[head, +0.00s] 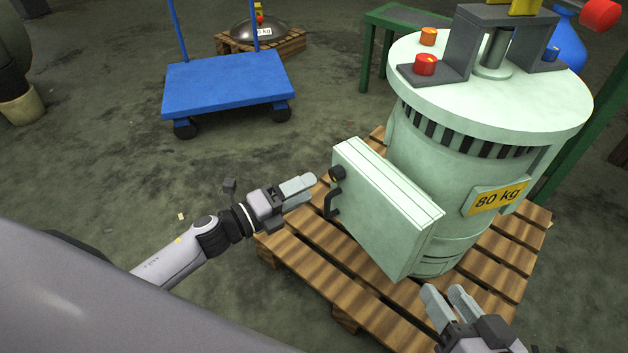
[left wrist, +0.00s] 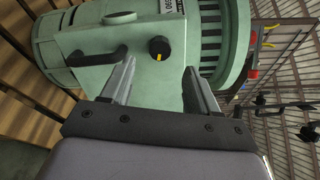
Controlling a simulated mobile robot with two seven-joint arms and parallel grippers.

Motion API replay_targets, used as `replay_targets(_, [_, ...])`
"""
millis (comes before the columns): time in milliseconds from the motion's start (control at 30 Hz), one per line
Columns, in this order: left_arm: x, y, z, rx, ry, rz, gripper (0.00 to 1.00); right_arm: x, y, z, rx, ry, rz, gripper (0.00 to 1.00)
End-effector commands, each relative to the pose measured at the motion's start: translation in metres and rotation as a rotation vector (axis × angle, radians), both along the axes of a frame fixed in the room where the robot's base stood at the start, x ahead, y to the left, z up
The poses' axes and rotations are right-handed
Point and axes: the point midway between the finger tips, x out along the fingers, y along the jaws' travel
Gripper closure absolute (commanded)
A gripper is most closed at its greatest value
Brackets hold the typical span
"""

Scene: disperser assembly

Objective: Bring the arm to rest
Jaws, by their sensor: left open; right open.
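My left gripper (head: 299,187) is open and empty, just left of the pale green box (head: 385,210) on the side of the disperser drum (head: 440,165). In the left wrist view its open fingers (left wrist: 158,85) point at the box face, which has a black knob (left wrist: 159,48) and a dark handle (left wrist: 98,61). Whether the fingers touch the face cannot be told. My right gripper (head: 450,297) is open and empty at the lower right, in front of the drum's base and above the pallet (head: 310,270).
The drum stands on the wooden pallet and bears a yellow "80 kg" label (head: 497,198). A red button (head: 425,65) sits on its lid. A blue cart (head: 228,84) stands at the back left, and a green table (head: 400,20) behind the drum. Floor between cart and pallet is mostly clear.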

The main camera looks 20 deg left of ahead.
Motion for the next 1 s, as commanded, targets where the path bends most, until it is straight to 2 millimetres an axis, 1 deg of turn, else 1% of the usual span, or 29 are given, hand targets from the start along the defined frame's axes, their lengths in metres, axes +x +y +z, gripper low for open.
replay_targets(167, [-0.008,0.005,0.001,0.002,-0.001,0.0,0.4,0.003,0.003,0.002,0.016,0.004,-0.001,0.57])
replay_targets(633, [-0.008,0.006,0.0,0.001,-0.002,0.0,0.4,0.005,0.003,0.005,0.02,-0.004,-0.003,0.57])
replay_targets(733, [-0.009,0.003,0.002,-0.032,0.013,0.01,0.4,0.002,0.002,0.003,0.013,0.001,-0.001,0.57])
replay_targets(767, [-0.01,0.002,0.004,-0.06,0.027,0.02,0.4,0.002,0.002,0.003,0.013,0.001,-0.001,0.57])
replay_targets(867, [-0.017,-0.007,0.011,-0.231,0.113,0.081,0.4,0.003,0.002,0.003,0.014,0.0,-0.002,0.57])
replay_targets(967, [-0.029,-0.018,0.02,-0.516,0.276,0.172,0.4,0.003,0.002,0.003,0.014,0.0,-0.002,0.57])
replay_targets(1000, [-0.036,-0.022,0.022,-0.645,0.359,0.21,0.4,0.003,0.002,0.004,0.015,-0.001,-0.002,0.57])
